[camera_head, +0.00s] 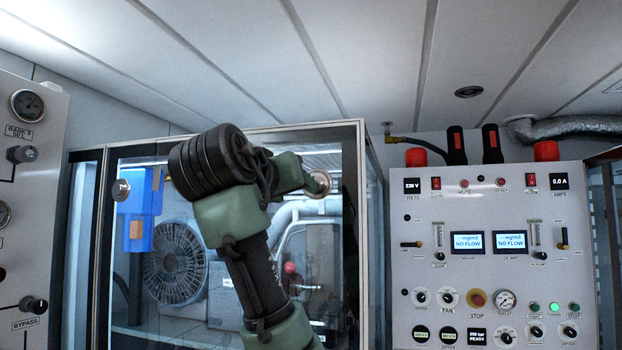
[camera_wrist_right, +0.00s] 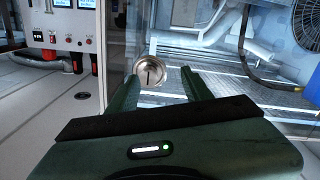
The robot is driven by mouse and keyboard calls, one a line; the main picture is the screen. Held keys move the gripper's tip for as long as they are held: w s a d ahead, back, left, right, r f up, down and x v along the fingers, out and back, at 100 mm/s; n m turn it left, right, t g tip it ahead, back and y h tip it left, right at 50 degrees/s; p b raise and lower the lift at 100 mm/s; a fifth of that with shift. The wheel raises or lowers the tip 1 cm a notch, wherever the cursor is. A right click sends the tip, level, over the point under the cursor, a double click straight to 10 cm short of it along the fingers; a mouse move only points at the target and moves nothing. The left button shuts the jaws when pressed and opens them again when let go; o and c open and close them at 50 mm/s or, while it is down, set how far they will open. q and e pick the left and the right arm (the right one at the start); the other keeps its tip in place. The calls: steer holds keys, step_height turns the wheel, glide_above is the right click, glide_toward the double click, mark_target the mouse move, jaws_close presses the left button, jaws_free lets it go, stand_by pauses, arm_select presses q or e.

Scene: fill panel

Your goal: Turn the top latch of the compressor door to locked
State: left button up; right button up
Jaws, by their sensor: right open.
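The compressor cabinet's glass door (camera_head: 352,250) stands in the middle of the head view. A round metal latch (camera_head: 319,184) sits near the door's upper right edge. It also shows in the right wrist view (camera_wrist_right: 151,70), with a short dark mark on its face. My right gripper (camera_head: 308,180) reaches up to this latch, and its arm covers part of the door. In the right wrist view, its two green fingers (camera_wrist_right: 160,82) are apart, with the latch showing between and just beyond their tips. Contact cannot be told. My left gripper is not in view.
Another round latch (camera_head: 121,190) sits on the left of the cabinet. A fan (camera_head: 175,262) and a blue part (camera_head: 140,222) show behind the glass. A control panel (camera_head: 460,285) stands on the right, and a gauge panel (camera_head: 30,240) on the left.

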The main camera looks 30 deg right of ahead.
steer(key=w+d+r+p, duration=0.2)
steer(key=w+d+p, duration=0.1)
steer(key=d, duration=0.3)
steer(key=shift+d+m+p, duration=0.25)
steer(key=shift+m+p, duration=0.05)
steer(key=shift+p, duration=0.45)
steer(key=shift+r, duration=0.1)
jaws_close()
